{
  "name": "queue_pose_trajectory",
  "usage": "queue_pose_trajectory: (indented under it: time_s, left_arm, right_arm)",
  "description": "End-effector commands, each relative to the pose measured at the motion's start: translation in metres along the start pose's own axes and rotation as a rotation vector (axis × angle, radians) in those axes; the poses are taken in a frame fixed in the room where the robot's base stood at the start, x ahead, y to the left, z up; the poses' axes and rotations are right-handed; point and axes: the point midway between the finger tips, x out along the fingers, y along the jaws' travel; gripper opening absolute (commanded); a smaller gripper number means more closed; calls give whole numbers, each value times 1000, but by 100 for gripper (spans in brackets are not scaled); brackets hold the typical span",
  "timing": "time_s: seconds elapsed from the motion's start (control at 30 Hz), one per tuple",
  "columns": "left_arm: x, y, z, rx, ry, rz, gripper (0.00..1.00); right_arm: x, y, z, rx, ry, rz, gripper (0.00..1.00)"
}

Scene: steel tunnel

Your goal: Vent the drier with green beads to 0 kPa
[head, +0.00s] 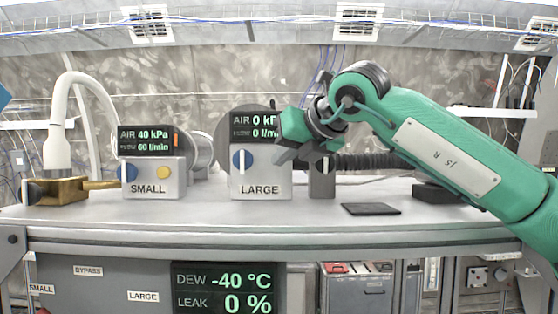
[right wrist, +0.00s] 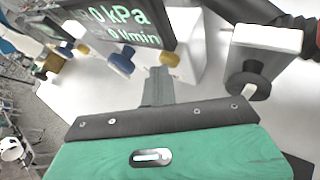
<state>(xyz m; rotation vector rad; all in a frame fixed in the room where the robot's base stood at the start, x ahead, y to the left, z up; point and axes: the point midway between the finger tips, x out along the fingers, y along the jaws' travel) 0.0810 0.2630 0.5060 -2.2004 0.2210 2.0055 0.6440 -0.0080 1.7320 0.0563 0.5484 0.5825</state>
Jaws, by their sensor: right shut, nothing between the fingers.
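The large unit (head: 261,185) stands mid-bench; its display (head: 254,126) reads AIR 0 kPa and a flow of 0 l/min. Its blue knob (head: 240,161) has an upright white bar; the knob (right wrist: 121,62) and a yellow button (right wrist: 169,57) show in the right wrist view. The small unit (head: 150,178) stands to the left; its display (head: 146,140) reads 40 kPa and 60 l/min. My right gripper (head: 284,156) is shut and empty, in front of the large unit's right side. No green beads can be made out. My left gripper is not in view.
A grey box with a black knob (head: 322,164) stands right of the large unit. A brass fitting (head: 58,191) under a white hose is at left. A dark flat pad (head: 370,209) lies at right. A panel below (head: 224,291) reads DEW -40 °C, LEAK 0 %.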

Motion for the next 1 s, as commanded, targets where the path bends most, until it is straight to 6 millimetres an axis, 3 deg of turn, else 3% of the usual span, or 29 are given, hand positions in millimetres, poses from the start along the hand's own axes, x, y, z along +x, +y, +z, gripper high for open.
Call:
queue_pose_trajectory:
  time_s: [0.33,0.77,1.0]
  left_arm:
    - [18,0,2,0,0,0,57]
    - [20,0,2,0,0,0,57]
    - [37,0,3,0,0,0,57]
  right_arm:
    - [-10,8,-11,-1,0,0,0]
    - [-14,10,-11,-1,-1,0,0]
    - [-25,19,-23,-1,-2,0,0]
